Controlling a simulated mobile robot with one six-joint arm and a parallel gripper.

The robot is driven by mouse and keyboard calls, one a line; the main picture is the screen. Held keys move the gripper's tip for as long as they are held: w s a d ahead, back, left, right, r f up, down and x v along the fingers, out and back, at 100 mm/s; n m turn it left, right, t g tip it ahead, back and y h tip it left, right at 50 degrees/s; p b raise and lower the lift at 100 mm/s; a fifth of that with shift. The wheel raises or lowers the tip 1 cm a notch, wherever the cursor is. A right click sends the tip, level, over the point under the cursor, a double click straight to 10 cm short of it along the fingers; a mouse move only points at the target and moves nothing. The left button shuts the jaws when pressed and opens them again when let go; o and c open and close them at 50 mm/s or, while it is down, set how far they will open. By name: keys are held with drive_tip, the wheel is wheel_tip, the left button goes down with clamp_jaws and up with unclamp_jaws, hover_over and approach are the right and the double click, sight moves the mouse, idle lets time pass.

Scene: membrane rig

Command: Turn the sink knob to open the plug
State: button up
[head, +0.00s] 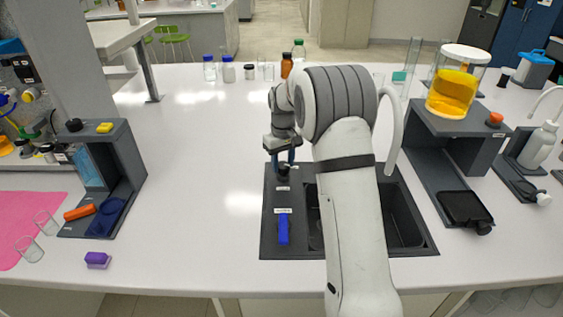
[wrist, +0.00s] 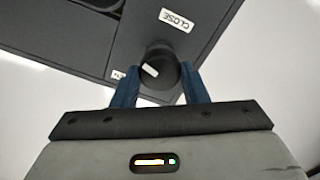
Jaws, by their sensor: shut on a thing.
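The sink knob (wrist: 158,68) is a round black knob with a white mark, on the dark sink panel (wrist: 95,45). In the wrist view it sits between the two blue fingers of my gripper (wrist: 160,82), which is shut on it. A white label reading CLOSE (wrist: 177,19) lies beside the knob, and a second label (wrist: 118,74) is partly hidden by a finger. In the head view my gripper (head: 283,160) is over the upper left of the black sink (head: 404,212), and the knob is small there. My arm covers much of the basin, and the plug cannot be seen.
A blue object (head: 283,229) lies on the sink's left rim. A dark stand (head: 454,130) holding a yellow-filled jar (head: 452,92) is right of the sink. Another dark stand (head: 127,165) is at left. The white counter (head: 190,200) between that stand and the sink is mostly clear.

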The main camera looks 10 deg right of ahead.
sight(283, 164)
drive_tip(key=n, duration=0.6)
drive_tip(key=shift+w+r+n, duration=0.15)
drive_tip(key=shift+n, duration=0.15)
drive_tip(key=n, duration=0.5)
drive_tip(key=shift+n, duration=0.4)
drive_tip(key=o, duration=1)
drive_tip(key=shift+c, duration=0.2)
wheel_tip(283, 164, up, 7)
drive_tip(key=shift+r+b, duration=0.2)
drive_tip(key=shift+b, duration=0.2)
drive_tip(key=shift+r, duration=0.15)
